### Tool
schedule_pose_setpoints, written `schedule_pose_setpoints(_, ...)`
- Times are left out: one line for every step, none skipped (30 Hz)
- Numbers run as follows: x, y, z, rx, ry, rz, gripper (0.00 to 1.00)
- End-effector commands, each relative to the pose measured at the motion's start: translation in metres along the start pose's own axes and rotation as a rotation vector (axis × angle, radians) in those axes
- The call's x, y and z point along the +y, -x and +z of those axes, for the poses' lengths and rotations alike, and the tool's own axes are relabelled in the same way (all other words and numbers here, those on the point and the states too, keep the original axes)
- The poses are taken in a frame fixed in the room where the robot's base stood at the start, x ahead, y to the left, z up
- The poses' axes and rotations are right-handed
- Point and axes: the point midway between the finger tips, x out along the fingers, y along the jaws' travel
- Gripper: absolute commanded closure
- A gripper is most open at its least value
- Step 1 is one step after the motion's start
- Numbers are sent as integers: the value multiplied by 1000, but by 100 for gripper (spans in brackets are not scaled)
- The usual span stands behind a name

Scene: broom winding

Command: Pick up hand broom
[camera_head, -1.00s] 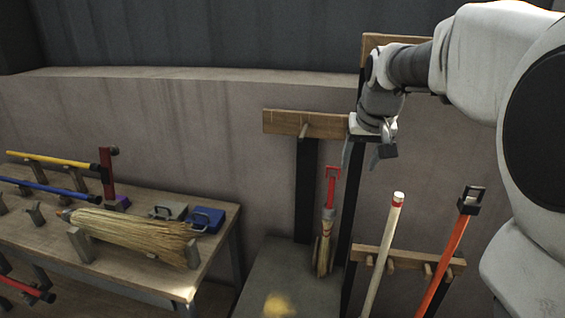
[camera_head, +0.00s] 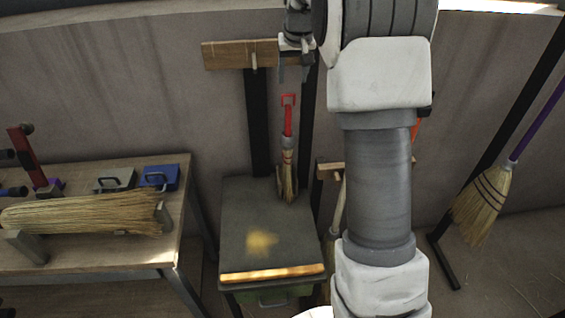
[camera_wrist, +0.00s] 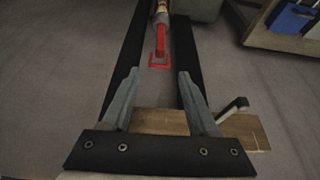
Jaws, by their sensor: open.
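The hand broom (camera_head: 288,155) has a red handle with a loop at its top and straw bristles pointing down. It is upright at the back of a dark box top; I cannot tell whether it hangs or stands. My gripper (camera_head: 294,74) is just above the handle loop, fingers pointing down, partly hidden by my arm. In the wrist view, my gripper (camera_wrist: 159,73) is open and empty. There the red handle of the hand broom (camera_wrist: 160,45) lies beyond the fingertips, in line with the gap, apart from both fingers.
A wooden rail (camera_head: 238,54) with a peg is beside my gripper on dark posts. A dark-topped box (camera_head: 255,220) stands below. A table (camera_head: 120,255) at left bears a large straw broom (camera_head: 85,215) and a blue case (camera_head: 160,177). A purple-handled broom (camera_head: 485,200) is at right.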

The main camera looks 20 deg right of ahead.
Motion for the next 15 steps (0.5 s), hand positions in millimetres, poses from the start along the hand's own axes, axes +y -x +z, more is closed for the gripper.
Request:
schedule_pose_setpoints(2, -3, -2, -2, -2, 2, 40)
schedule_pose_setpoints(2, -4, -2, -2, -2, 2, 40)
schedule_pose_setpoints(2, -6, -4, -2, -2, 2, 40)
schedule_pose_setpoints(2, -6, -4, -2, -3, 3, 40)
schedule_pose_setpoints(3, -8, -4, -2, -3, 3, 40)
schedule_pose_setpoints(3, -10, -4, -2, -3, 3, 40)
schedule_pose_setpoints(3, -13, -4, -3, -3, 3, 40)
schedule_pose_setpoints(3, -17, -4, -5, -3, 3, 40)
schedule_pose_setpoints(3, -24, -4, -6, -3, 3, 40)
schedule_pose_setpoints(3, -30, -4, -6, -3, 3, 40)
schedule_pose_setpoints(3, -36, -4, -6, -3, 3, 40)
schedule_pose_setpoints(3, -45, -3, -8, -3, 3, 40)
schedule_pose_setpoints(3, -52, -4, -6, -3, 3, 40)
schedule_pose_setpoints(3, -58, -3, -7, -3, 3, 40)
schedule_pose_setpoints(3, -67, -3, -7, -3, 3, 40)
